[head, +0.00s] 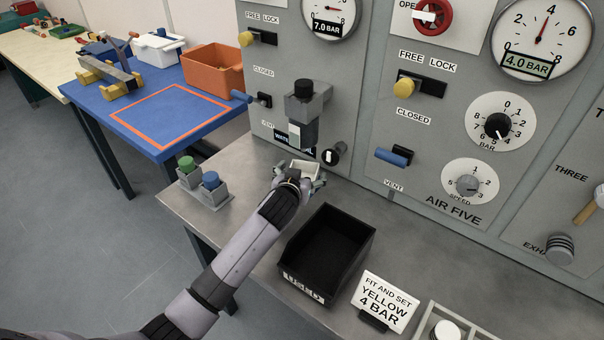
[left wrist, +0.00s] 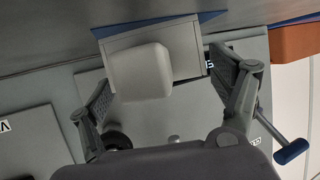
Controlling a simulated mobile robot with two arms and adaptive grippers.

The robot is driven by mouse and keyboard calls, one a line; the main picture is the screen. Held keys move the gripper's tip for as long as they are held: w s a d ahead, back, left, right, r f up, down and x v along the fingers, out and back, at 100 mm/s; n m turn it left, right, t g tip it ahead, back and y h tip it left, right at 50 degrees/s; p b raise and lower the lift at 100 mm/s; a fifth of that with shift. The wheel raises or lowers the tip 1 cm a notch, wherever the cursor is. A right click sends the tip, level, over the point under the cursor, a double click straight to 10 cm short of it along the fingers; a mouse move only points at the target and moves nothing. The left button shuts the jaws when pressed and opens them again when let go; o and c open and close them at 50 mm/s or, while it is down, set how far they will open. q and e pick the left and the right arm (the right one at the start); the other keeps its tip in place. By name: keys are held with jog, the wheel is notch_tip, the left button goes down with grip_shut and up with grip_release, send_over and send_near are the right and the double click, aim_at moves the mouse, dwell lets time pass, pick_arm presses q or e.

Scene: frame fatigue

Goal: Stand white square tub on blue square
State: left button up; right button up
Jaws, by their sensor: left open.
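The white square tub (head: 299,168) is at the end of my left arm in the head view, under the grey fitting on the panel. It shows in the left wrist view as a pale box (left wrist: 188,52). A rounded whitish block overlaps its middle; I cannot tell what part that is. Blue corners of the blue square (left wrist: 207,17) show along the tub's edge; the rest is hidden. The tub appears to stand on it, though contact is not clear. My left gripper (left wrist: 160,85) is open, one finger on each side of the tub. My right gripper is out of view.
A black USED bin (head: 328,245) and a sign (head: 385,300) stand right of my arm. Green and blue knobbed blocks (head: 202,184) stand on the left. The grey fitting (head: 303,105) juts out above the tub. A blue table (head: 150,145) holds an orange bin (head: 213,72).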

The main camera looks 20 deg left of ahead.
pick_arm(q)
jog(key=shift+r, duration=0.5)
jog(key=shift+s+r+p, duration=0.2)
jog(key=shift+p, duration=0.15)
jog(key=v, duration=1.1)
jog(key=shift+s, duration=0.3)
dwell(0.8)
jog(key=shift+c, duration=0.5)
